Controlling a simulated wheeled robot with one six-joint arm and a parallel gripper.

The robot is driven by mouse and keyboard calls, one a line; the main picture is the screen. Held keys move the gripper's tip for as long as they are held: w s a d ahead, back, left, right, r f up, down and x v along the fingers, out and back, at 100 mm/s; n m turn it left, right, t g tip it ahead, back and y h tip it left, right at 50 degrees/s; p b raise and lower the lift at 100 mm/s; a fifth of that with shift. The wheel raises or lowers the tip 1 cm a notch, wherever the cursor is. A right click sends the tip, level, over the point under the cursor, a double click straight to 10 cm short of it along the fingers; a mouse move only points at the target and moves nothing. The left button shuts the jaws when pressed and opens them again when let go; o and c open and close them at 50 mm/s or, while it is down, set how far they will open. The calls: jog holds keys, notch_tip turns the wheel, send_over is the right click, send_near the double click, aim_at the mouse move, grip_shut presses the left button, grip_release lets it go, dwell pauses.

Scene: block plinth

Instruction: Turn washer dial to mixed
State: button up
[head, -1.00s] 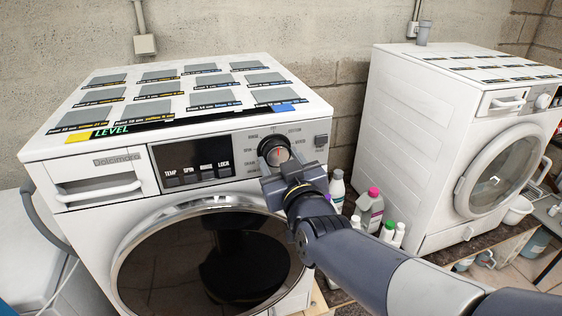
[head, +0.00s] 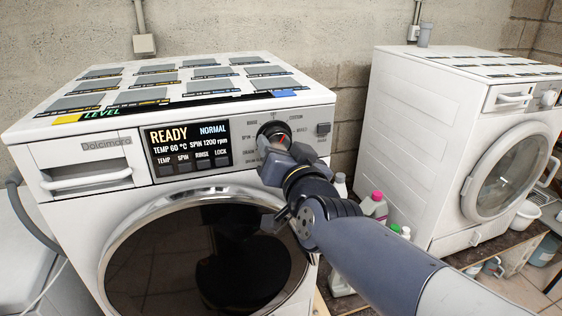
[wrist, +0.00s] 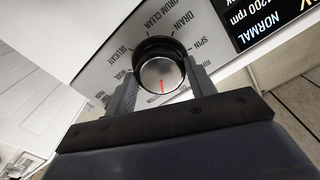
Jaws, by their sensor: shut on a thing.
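The washer (head: 85,215) is white, with a round glass door and a control panel. Its dial (wrist: 160,68) has a black ring, a silver face and a red pointer mark; it also shows in the head view (head: 272,131). The display (head: 187,146) is lit and reads READY, NORMAL, TEMP 60 °C, SPIN 1200 rpm. My gripper (wrist: 160,82) is shut on the dial, one finger on each side. In the head view my gripper hides the lower part of the dial.
A second white washer (head: 415,150) stands to the right. Between them are bottles, one with a pink cap (head: 376,204). The washer top (head: 318,92) carries a grid of grey panels and a LEVEL strip. A concrete wall (head: 240,30) is behind.

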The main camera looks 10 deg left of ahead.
jog(key=shift+m+b, duration=1.9)
jog(key=shift+m, duration=2.7)
jog(key=o, duration=1)
jog(key=shift+p+v, duration=1.8)
jog(key=shift+v, duration=3.65)
